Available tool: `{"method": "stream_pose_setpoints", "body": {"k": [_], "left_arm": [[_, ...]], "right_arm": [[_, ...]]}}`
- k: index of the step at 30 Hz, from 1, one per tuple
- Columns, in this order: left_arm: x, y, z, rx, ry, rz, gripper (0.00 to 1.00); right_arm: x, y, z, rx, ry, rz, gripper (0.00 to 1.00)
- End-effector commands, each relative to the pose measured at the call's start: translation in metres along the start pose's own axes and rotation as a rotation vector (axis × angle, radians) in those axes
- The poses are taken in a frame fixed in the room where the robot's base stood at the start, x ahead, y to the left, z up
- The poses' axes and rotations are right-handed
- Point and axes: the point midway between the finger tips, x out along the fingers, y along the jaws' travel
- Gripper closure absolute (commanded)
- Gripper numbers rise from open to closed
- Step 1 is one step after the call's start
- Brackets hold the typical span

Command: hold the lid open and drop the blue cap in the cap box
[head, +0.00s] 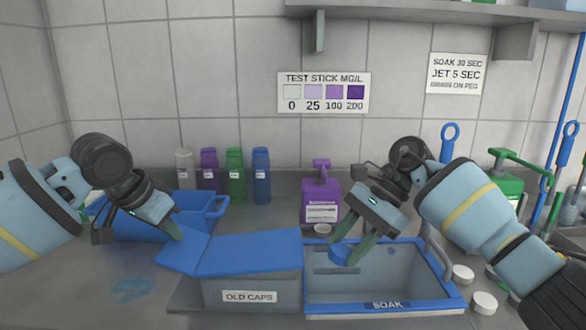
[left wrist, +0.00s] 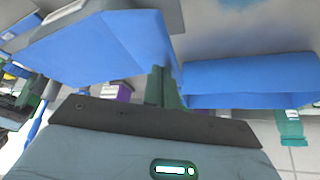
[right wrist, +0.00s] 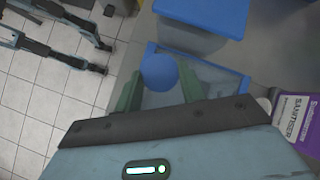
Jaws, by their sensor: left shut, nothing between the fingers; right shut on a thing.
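The grey cap box (head: 217,291), labelled OLD CAPS, stands at front centre with its blue lid (head: 252,250) lying over the top, apparently closed. A blue flap (head: 180,253) juts from the lid's left side. My left gripper (head: 176,234) is shut and empty, with its fingertips at the flap. In the left wrist view the fingers (left wrist: 165,85) are beside the blue lid (left wrist: 90,45); contact is unclear. My right gripper (head: 355,250) is shut on the blue cap (head: 339,256), above the soak basin. The cap also shows between the fingers in the right wrist view (right wrist: 159,71).
The soak basin (head: 385,308) adjoins the box on the right. A blue basket (head: 212,210) stands behind my left gripper. Several bottles (head: 235,175) and a purple sanitizer bottle (head: 320,200) stand at the back. White caps (head: 484,302) lie at right.

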Motion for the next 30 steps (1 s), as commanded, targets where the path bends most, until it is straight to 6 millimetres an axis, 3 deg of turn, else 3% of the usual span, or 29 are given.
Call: {"method": "stream_pose_setpoints", "body": {"k": [30], "left_arm": [[0.023,0.0,0.013,0.0,-0.001,0.001,1.0]], "right_arm": [[0.0,0.0,0.0,0.0,0.0,0.0,0.81]]}}
